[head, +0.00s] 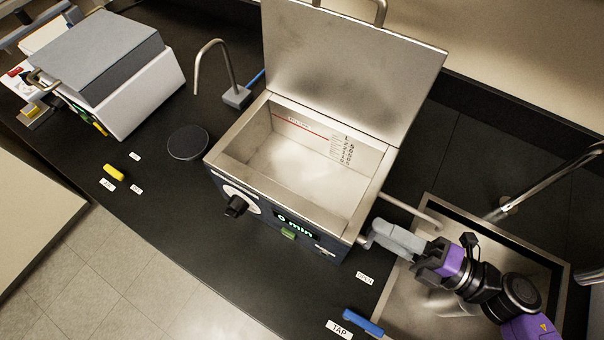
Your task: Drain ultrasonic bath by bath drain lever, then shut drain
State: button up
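The ultrasonic bath (290,232) stands on the black bench with its lid (350,62) raised. Its tank (295,165) has a red line and level marks on the inner wall; I cannot tell whether liquid is in it. The display reads "0 min". A thin drain spout (408,209) reaches from the bath's right side over the sink. My gripper (378,238) is at the bath's lower right side, its grey fingers pointing left at it. The drain lever is not clearly visible, perhaps hidden by the fingers. Whether they are apart or closed on something is unclear.
The sink (400,305) with a metal faucet (545,180) is at the right, under my arm. A blue handle (362,322) lies by a "TAP" label (339,329). A small label (366,278) sits before the gripper.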

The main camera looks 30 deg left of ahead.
jog(key=shift+d+f+b, duration=0.1)
jog(key=shift+d+b, duration=0.85)
jog(key=shift+d, duration=2.55)
